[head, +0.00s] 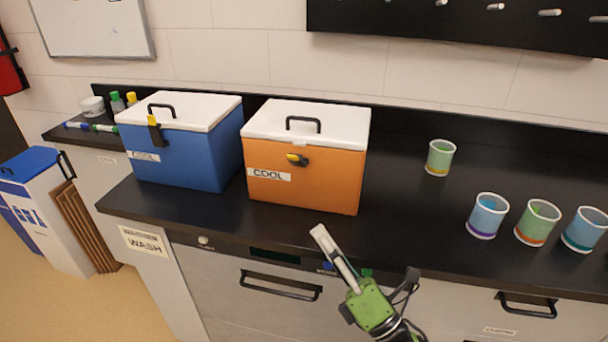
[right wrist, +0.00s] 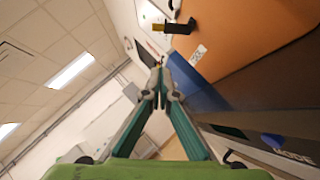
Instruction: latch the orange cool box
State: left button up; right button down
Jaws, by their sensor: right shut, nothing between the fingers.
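The orange cool box (head: 325,185) stands on the black counter with its white lid (head: 310,122) down. Its black and yellow latch (head: 298,159) lies sideways on the front, below a small white catch on the lid edge. In the right wrist view the orange box (right wrist: 250,35) fills the upper right, with the latch (right wrist: 175,27) at the top. My right gripper (head: 319,232) is in front of the counter edge, below and in front of the box, apart from the latch. Its fingers (right wrist: 160,68) are together and empty. My left gripper is not in view.
A blue cool box (head: 190,158) stands to the left, its latch (head: 155,132) upright across the lid seam. Several cups, including a green one (head: 440,157), stand on the right. Drawer handles (head: 281,285) stick out below the counter.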

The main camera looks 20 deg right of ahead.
aim_at(296, 159)
jog(key=w+a+r+p, duration=0.1)
jog(key=w+r+p, duration=0.4)
jog(key=w+r, duration=0.3)
jog(key=shift+w+a+r, duration=0.2)
jog(key=shift+w+r, duration=0.05)
jog(key=shift+w, duration=0.75)
